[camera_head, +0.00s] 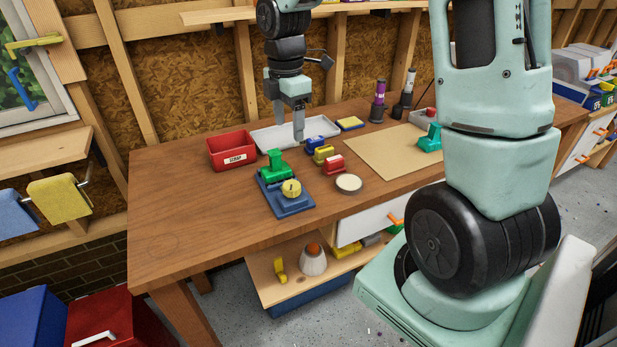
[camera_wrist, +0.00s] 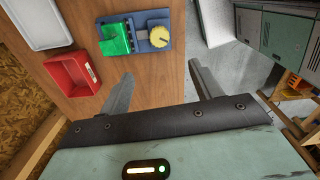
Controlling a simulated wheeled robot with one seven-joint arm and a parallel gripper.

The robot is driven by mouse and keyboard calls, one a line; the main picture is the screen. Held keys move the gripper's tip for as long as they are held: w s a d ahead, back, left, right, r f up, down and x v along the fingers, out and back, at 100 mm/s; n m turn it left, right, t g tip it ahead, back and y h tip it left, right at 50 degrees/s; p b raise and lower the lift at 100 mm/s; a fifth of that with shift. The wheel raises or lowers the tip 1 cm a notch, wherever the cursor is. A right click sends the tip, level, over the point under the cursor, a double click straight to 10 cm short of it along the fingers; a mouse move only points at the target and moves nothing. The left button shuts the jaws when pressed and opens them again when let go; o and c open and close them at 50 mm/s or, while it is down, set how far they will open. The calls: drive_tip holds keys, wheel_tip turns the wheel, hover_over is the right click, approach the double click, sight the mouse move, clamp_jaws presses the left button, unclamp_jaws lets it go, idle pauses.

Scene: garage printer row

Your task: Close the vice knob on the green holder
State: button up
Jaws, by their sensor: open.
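The green holder (camera_head: 275,165) stands on a blue base plate (camera_head: 291,207) on the workbench. The yellow round knob (camera_head: 291,188) sits on the same base, in front of the holder. In the wrist view, the green holder (camera_wrist: 115,39) is at the upper left and the yellow knob (camera_wrist: 159,37) is to its right, with a pointer mark on the knob hard to read. My gripper (camera_head: 288,138) is open and empty, above the bench behind the holder. In the wrist view, its fingers (camera_wrist: 163,88) are spread apart, with the knob beyond them and not touched.
A red scrap bin (camera_head: 232,152) stands left of the holder, and a white tray (camera_head: 268,141) lies behind it. Yellow-blue and red small pieces (camera_head: 333,163) and a round disc (camera_head: 348,184) stand to the right. The bench's left front (camera_head: 180,220) is clear.

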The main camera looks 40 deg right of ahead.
drive_tip(key=n, duration=0.2)
drive_tip(key=p, duration=0.2)
approach(292, 184)
wheel_tip(292, 184, down, 9)
drive_tip(key=shift+a+f, duration=0.1)
drive_tip(key=shift+c, duration=0.3)
drive_tip(key=c, duration=0.9)
